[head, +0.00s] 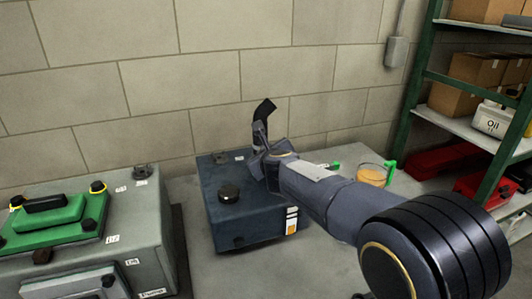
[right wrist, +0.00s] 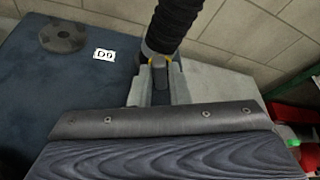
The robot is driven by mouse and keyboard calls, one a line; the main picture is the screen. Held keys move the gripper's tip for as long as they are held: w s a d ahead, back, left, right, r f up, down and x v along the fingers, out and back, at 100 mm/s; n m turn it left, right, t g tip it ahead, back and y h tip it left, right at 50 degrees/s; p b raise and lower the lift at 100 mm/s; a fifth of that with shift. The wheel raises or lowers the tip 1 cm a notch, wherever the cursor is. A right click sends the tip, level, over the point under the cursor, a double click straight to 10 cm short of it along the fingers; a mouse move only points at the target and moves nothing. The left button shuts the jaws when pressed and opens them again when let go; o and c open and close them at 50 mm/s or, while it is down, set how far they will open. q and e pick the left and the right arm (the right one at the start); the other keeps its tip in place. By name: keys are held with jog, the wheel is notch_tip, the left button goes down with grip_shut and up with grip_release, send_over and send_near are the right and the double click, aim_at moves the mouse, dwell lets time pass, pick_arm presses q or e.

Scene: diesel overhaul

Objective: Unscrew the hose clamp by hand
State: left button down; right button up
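A black ribbed hose (head: 263,109) rises from the back right edge of a dark blue box (head: 225,212). It also shows large in the right wrist view (right wrist: 175,22). A grey band at the hose's lower end (right wrist: 158,50) looks like the hose clamp; its screw cannot be made out. My right gripper (head: 262,150) is at the foot of the hose. My left gripper is out of view.
The blue box has a black round cap (head: 229,193). A grey engine block with a green cover (head: 55,222) stands at the left. A glass jug with a green handle (head: 372,174) stands behind my right arm. A green-framed shelf (head: 420,75) with boxes and red cases is at the right.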

grip_shut()
jog(key=shift+a+f+n+t+h+b, duration=0.1)
jog(key=shift+f+n+t+h+b, duration=0.1)
jog(key=shift+n+t+h+b, duration=0.3)
jog(key=shift+s+r+n, duration=0.1)
jog(key=shift+n, duration=0.4)
jog(key=shift+o, duration=2.4)
grip_release()
jog(key=shift+a+b+v, duration=0.15)
jog(key=shift+v, duration=1.8)
jog(key=shift+a+b+v, duration=0.1)
jog(key=shift+b+v, duration=0.05)
jog(key=shift+v, duration=1.85)
